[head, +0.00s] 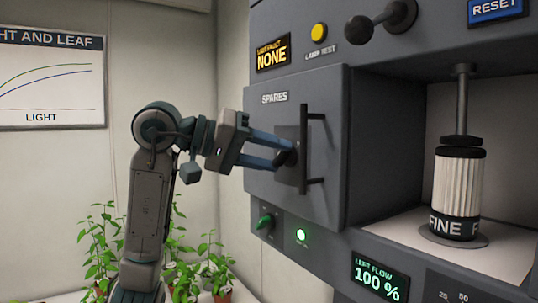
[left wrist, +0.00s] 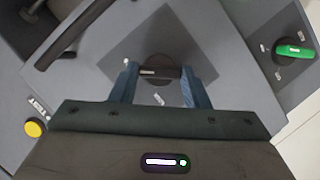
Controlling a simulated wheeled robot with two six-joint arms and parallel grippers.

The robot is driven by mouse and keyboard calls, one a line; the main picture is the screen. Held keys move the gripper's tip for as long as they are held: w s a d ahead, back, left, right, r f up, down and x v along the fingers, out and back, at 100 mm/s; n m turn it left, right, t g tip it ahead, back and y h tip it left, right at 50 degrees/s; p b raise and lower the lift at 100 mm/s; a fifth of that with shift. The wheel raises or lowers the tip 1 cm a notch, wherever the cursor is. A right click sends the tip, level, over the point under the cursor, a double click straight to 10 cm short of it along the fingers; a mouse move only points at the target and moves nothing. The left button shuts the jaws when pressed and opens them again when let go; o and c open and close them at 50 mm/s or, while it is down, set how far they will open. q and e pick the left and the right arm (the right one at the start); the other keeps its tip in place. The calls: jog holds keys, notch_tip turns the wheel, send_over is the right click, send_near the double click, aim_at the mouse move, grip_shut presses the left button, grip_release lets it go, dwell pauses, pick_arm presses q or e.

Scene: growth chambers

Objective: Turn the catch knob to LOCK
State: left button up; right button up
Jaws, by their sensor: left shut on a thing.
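The catch knob (left wrist: 158,72) is a dark round knob with a pale mark on its grip, set on a darker square plate on the SPARES door (head: 262,125). In the left wrist view its grip bar lies roughly level across the picture. Small pale labels sit around it, too small to read. My left gripper (head: 281,150) reaches in from the left and is shut on the knob, one blue finger on each side of it. In the head view the fingers and the door handle partly hide the knob. My right gripper is not in view.
A black bar handle (head: 304,150) stands out from the door close to the right of my fingers. A green knob (head: 265,222) and a lit green lamp (head: 301,235) sit below. To the right, an open bay holds a white pleated filter (head: 457,188). Potted plants (head: 190,265) stand at lower left.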

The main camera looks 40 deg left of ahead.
pick_arm(q)
jog(key=shift+f+n+h+b, duration=0.2)
jog(key=shift+n+h+b, duration=0.2)
jog(key=shift+n+b, duration=0.1)
jog(key=shift+a+f+n+h+b, duration=0.15)
jog(key=shift+n+h+b, duration=0.25)
jog(key=shift+n+b, duration=0.5)
jog(key=n+h+b, duration=0.1)
jog(key=n, duration=0.1)
jog(key=n+t+b, duration=0.1)
jog(key=n+b, duration=0.1)
jog(key=shift+f+n+h, duration=0.2)
jog(key=shift+n+h, duration=0.2)
jog(key=n+t+b, duration=0.1)
jog(key=n, duration=0.1)
jog(key=n+t+b, duration=0.1)
jog(key=n, duration=0.2)
jog(key=shift+f+n+h, duration=0.15)
jog(key=shift+n+h, duration=0.15)
jog(key=shift+d+n+t+b, duration=0.2)
jog(key=shift+n+t+b, duration=0.5)
jog(key=shift+n, duration=1.3)
jog(key=o, duration=1)
